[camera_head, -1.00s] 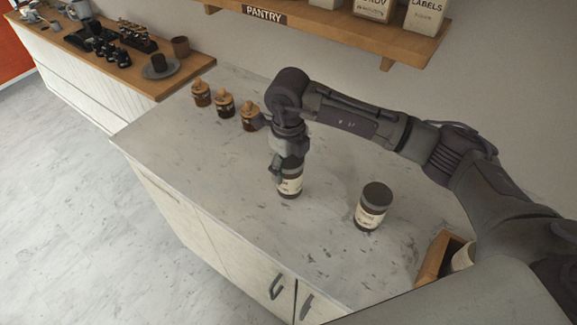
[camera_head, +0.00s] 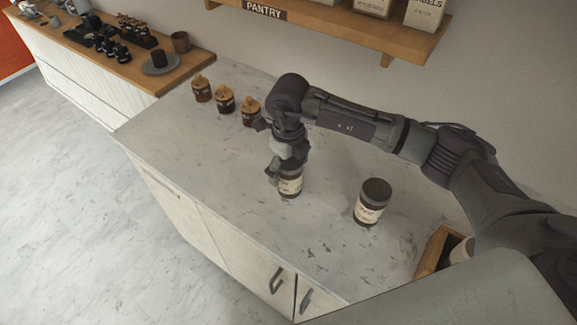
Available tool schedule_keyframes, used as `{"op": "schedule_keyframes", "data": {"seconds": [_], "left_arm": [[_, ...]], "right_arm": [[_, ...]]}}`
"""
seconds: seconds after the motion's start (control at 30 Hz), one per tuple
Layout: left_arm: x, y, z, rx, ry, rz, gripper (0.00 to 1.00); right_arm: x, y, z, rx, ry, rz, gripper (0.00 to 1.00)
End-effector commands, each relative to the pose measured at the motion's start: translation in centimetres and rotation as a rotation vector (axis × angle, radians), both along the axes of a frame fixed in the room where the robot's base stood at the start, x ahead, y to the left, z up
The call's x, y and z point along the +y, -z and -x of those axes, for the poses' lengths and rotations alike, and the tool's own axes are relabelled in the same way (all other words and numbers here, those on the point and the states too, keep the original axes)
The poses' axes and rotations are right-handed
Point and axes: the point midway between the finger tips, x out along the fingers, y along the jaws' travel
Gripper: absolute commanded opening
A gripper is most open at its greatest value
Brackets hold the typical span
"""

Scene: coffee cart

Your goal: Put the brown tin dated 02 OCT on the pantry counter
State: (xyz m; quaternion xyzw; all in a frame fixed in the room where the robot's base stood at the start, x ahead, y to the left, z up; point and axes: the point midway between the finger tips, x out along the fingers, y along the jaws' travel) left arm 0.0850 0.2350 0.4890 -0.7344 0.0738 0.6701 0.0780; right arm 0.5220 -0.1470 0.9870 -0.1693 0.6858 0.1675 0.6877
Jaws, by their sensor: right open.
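Two brown tins with cream labels stand upright on the pale marble pantry counter (camera_head: 240,190). One brown tin (camera_head: 290,185) is under my right gripper (camera_head: 284,168), its top partly hidden by the fingers. My right gripper is open and points down, with its fingers at the tin's upper part; I cannot tell whether they touch it. The other brown tin (camera_head: 371,203) stands apart to the right, with its dark lid in view. The label print is too small to read, so I cannot tell which tin is dated 02 OCT. My left gripper is not in view.
Several small wooden-lidded jars (camera_head: 225,99) stand at the back of the counter. A wooden crate (camera_head: 432,252) with something pale inside is at the right, beside my arm. A PANTRY shelf (camera_head: 330,25) hangs above. The counter's front left is clear.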

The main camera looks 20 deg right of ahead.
Motion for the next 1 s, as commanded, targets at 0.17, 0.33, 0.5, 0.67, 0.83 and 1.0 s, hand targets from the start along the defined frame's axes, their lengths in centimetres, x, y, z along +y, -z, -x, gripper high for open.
{"op": "schedule_keyframes", "data": {"seconds": [0.17, 0.33, 0.5, 0.67, 0.83, 1.0], "left_arm": [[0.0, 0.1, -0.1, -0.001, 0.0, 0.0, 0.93], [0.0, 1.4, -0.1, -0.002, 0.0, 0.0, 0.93], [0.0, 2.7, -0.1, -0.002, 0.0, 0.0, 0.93], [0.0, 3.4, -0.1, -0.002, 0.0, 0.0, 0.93], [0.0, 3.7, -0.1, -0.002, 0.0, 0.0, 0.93], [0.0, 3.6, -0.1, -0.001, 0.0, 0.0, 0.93]], "right_arm": [[0.0, -0.9, -0.1, -0.004, 0.0, -0.001, 0.9], [0.0, -4.0, -0.2, -0.008, -0.001, -0.001, 0.9], [0.0, -7.8, -0.1, -0.006, -0.001, -0.001, 0.9], [0.1, -10.5, -0.1, -0.004, -0.001, 0.0, 0.9], [0.0, -12.0, 0.0, -0.001, 0.0, 0.0, 0.9], [0.0, -12.3, 0.1, 0.001, 0.0, 0.0, 0.9]]}}
